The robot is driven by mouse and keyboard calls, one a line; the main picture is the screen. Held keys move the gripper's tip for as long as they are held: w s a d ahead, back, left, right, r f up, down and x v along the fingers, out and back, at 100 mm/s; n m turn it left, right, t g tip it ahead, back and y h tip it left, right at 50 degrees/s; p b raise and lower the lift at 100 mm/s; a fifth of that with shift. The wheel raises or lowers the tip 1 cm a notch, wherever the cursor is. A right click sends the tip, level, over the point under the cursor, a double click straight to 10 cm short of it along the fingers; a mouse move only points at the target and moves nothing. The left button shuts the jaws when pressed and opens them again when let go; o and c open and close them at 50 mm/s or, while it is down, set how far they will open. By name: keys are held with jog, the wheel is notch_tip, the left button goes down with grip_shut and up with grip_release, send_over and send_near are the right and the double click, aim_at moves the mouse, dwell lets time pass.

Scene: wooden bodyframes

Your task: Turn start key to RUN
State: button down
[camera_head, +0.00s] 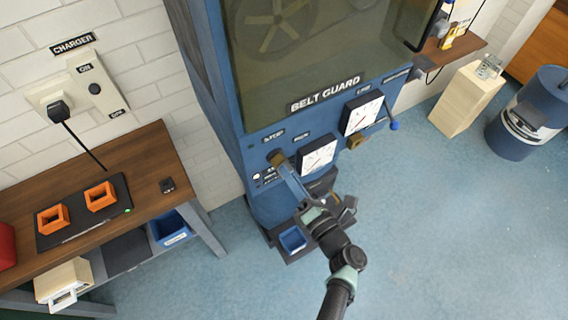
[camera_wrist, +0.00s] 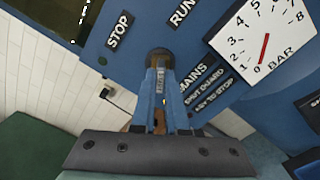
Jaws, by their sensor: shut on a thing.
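The start key (camera_wrist: 160,56) is a dark brass round piece on the blue machine panel (camera_wrist: 128,58), between the STOP label (camera_wrist: 119,29) on its left and the RUN label (camera_wrist: 182,14) at its upper right. My gripper (camera_wrist: 160,70) is shut on it, with both blue fingers coming together at the key. In the head view the key (camera_head: 275,155) shows at the tip of my gripper (camera_head: 281,164), at the left of the machine's lower front. The fingers cover much of the key, so I cannot tell which way it points.
A pressure gauge (camera_wrist: 262,38) is close on the right, its red needle near 0. A second gauge (camera_head: 363,113) and a brass fitting (camera_head: 357,142) sit further right. A workbench (camera_head: 148,165) with a charger stands at left. Open floor (camera_head: 440,220) lies to the right.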

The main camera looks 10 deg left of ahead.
jog(key=m+p, duration=0.2)
jog(key=m, duration=0.1)
jog(key=shift+r+m, duration=0.1)
jog(key=shift+m, duration=0.2)
jog(key=c, duration=1.4)
grip_release()
jog(key=shift+m, duration=0.3)
jog(key=o, duration=0.6)
jog(key=shift+c, duration=0.2)
jog(key=shift+s, duration=0.1)
